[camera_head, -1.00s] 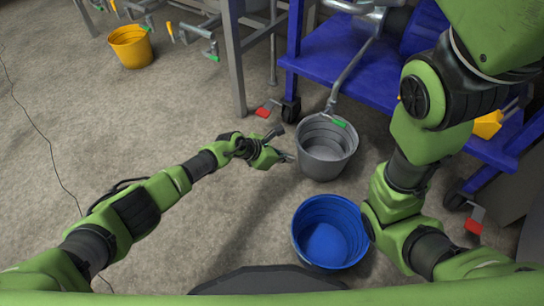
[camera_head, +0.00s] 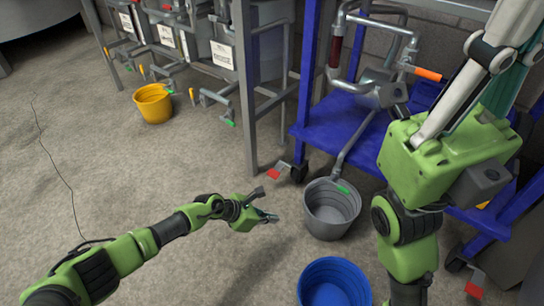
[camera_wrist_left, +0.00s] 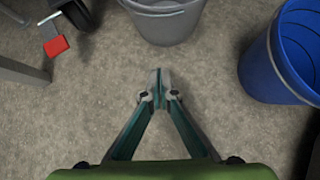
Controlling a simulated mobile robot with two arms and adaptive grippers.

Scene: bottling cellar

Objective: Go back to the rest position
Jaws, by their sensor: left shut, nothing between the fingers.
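My left gripper (camera_head: 270,217) is at the end of the green left arm, low over the concrete floor, just left of the grey bucket (camera_head: 333,222). In the left wrist view its fingertips (camera_wrist_left: 160,77) meet, with nothing between them and bare floor below. My right arm (camera_head: 405,235) is raised on the right. Its gripper's long grey and teal fingers (camera_head: 478,85) rise toward the top right, close to the head camera. Their tips run out of the picture, so I cannot tell whether they are open.
A blue bucket (camera_head: 335,285) stands in front of the grey bucket. A blue wheeled cart (camera_head: 345,120) with pipes is behind it. A yellow bucket (camera_head: 153,104) stands under taps at the back left. A thin cable (camera_head: 62,180) lies on otherwise clear floor at left.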

